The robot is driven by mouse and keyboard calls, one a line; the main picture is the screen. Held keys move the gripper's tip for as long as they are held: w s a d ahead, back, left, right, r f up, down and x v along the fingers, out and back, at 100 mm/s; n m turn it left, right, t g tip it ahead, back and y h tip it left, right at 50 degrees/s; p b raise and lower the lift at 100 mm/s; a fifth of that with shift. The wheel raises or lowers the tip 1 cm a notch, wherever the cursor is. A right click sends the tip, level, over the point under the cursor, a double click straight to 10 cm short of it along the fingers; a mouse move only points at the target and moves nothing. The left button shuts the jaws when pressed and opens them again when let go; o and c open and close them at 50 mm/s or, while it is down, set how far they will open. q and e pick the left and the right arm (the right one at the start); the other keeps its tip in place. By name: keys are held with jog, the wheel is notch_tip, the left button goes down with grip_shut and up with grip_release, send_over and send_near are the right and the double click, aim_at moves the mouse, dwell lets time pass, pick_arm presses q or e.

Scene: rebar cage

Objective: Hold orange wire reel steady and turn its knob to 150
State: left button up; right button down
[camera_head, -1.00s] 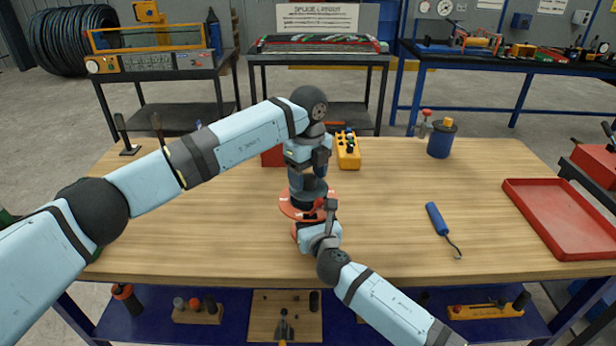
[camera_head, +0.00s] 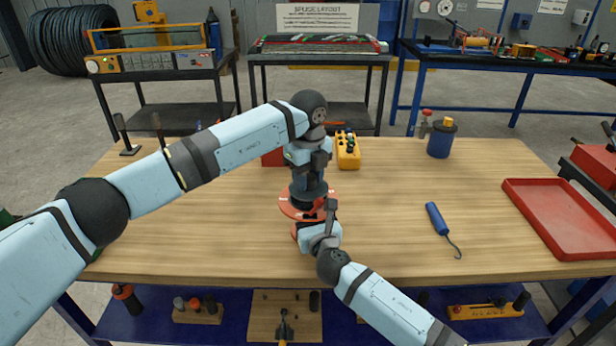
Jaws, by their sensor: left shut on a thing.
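The orange wire reel (camera_head: 288,209) stands on the wooden table, partly hidden by both of my arms. Its round orange flange shows around a dark middle part. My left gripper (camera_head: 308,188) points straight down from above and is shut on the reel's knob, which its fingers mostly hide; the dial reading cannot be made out. My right gripper (camera_head: 322,214) comes in from the front right and is against the near side of the reel. Its fingertips are largely hidden, so I cannot tell how far they are closed.
A blue can (camera_head: 441,140), a blue-handled hook tool (camera_head: 438,219) and a red tray (camera_head: 565,222) are to the right.

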pick_arm(q)
jog(key=m, duration=0.4)
jog(key=shift+m, duration=0.3)
jog(key=m, duration=0.5)
jog(key=shift+d+m, duration=0.1)
jog(key=shift+m, duration=0.2)
jog(key=m, duration=0.9)
jog(key=shift+m, duration=0.4)
pick_arm(e)
jog(key=shift+f, duration=0.1)
pick_arm(q)
jog(key=m, duration=0.4)
jog(key=shift+m, duration=0.3)
jog(key=m, duration=0.5)
jog(key=shift+s, duration=0.1)
jog(key=m, duration=0.5)
jog(key=shift+r, duration=0.1)
jog(key=m, duration=0.4)
jog(key=shift+m, duration=0.4)
